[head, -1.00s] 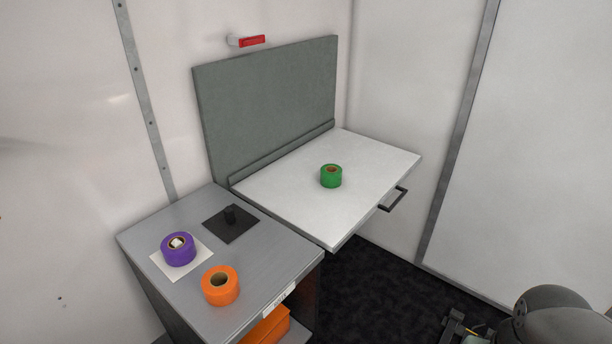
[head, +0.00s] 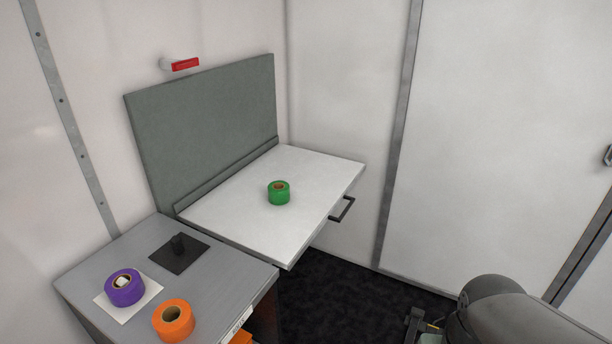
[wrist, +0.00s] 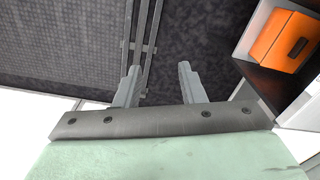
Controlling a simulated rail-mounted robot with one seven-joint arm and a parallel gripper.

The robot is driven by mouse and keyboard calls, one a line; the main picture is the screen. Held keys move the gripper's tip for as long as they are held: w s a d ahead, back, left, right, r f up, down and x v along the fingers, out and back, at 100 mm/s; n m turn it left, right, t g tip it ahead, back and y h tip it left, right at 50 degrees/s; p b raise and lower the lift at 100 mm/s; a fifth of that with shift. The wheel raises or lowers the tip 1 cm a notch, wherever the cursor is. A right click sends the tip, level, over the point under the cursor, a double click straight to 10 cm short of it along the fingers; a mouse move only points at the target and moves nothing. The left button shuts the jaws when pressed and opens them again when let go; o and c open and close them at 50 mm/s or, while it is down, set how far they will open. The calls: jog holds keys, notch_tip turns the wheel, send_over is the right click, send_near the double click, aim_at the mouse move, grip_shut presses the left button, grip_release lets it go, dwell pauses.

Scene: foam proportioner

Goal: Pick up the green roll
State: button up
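The green roll (head: 279,193) stands upright on the white fold-down shelf (head: 235,218), near its middle, in the head view. Nothing touches it. My gripper (wrist: 158,82) shows in the wrist view with its two fingers apart and nothing between them. It hangs over dark floor, away from the roll. The roll is not seen in the wrist view. In the head view only part of my arm shows at the lower right, well apart from the roll.
A black handle (head: 343,209) sticks out from the shelf edge. An orange box (wrist: 281,41) sits inside a compartment.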

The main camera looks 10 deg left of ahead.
dwell(0.4)
jog(key=o, duration=1.3)
